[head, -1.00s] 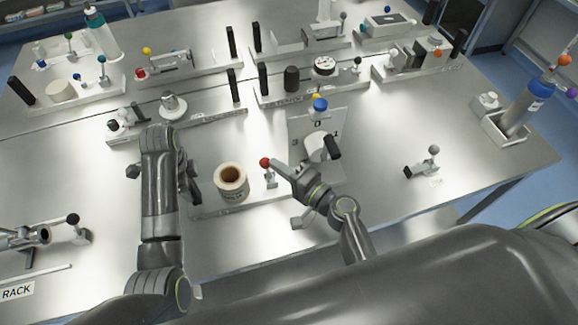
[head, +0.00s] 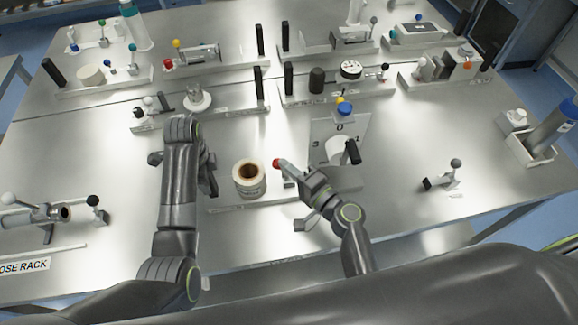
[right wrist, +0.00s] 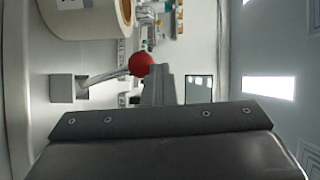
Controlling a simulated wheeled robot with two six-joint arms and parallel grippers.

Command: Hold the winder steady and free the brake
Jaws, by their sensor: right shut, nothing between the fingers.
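A cream roll (head: 249,178) with a brown core stands upright on the winder's base plate. A short lever with a red ball knob (head: 277,163) stands just right of it. My right gripper (head: 284,167) is shut and empty, its tip against or very near the knob's right side. In the right wrist view the red knob (right wrist: 140,64) tops a thin grey lever tilted out of a small block (right wrist: 68,88), beside the finger; I cannot tell whether they touch. My left arm (head: 182,190) is left of the roll; its fingers are largely hidden, apart from the roll.
A grey panel marked 0, 1 and 3 (head: 358,128) with a blue knob (head: 345,109) and black handle (head: 352,152) stands behind my right gripper. Several fixtures line the back. A small lever fixture (head: 446,175) is at right, with clear table around it.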

